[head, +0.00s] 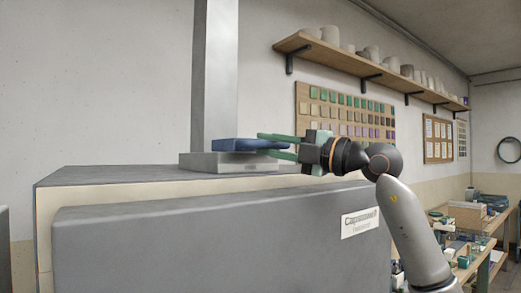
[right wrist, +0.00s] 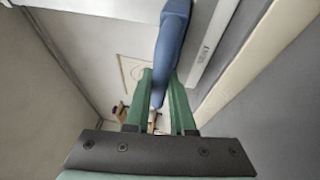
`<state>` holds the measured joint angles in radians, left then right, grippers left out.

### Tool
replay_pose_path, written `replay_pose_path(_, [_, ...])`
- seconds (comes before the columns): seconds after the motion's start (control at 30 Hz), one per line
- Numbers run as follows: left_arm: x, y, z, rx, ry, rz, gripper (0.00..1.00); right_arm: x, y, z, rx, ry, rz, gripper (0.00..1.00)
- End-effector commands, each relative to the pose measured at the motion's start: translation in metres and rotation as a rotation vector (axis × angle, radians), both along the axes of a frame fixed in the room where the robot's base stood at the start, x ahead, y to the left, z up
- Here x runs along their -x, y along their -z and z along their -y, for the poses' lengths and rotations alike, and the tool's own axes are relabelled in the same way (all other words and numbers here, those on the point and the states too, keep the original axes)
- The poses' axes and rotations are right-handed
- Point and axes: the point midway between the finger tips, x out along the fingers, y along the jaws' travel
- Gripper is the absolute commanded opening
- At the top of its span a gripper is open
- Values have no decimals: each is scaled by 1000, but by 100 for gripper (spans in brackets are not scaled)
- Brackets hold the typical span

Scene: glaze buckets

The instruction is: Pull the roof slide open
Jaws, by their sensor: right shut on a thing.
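The roof slide shows as a blue handle (head: 238,144) low on the grey chimney, just above the grey collar (head: 215,162) on the kiln roof. My right gripper (head: 270,141) comes in from the right, and its green fingers are shut on the blue handle's right part. In the right wrist view the blue handle (right wrist: 173,35) runs down between the green fingers (right wrist: 160,85). The fingers cover part of the handle. The handle hides part of the slide and the chimney base, so I cannot tell how far it is out. My left gripper is not in view.
The grey kiln (head: 200,240) with a white label (head: 360,222) fills the front. The chimney (head: 215,70) rises behind the handle. A wall shelf (head: 370,75) with pots is above right. Cluttered workbenches (head: 490,225) stand at the right.

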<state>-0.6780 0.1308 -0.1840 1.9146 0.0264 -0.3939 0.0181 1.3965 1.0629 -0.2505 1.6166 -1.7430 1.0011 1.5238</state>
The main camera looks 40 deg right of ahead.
Motion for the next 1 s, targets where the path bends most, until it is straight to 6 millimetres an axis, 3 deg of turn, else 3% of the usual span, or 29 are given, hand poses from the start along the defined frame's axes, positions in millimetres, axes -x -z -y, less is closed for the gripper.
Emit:
replay_pose_path(0.13, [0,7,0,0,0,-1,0,21,1,0,2,3,2,0])
replay_pose_path(0.43, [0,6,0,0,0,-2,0,24,0,0,-1,1,1,0])
replay_pose_path(0.47, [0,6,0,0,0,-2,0,24,0,-1,-1,1,1,23])
replay_pose_path(0.57, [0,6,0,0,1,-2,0,24,0,0,-1,1,1,34])
replay_pose_path(0.87, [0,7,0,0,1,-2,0,26,1,0,-1,1,1,35])
replay_pose_path(1.0, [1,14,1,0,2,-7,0,40,5,6,1,4,1,35])
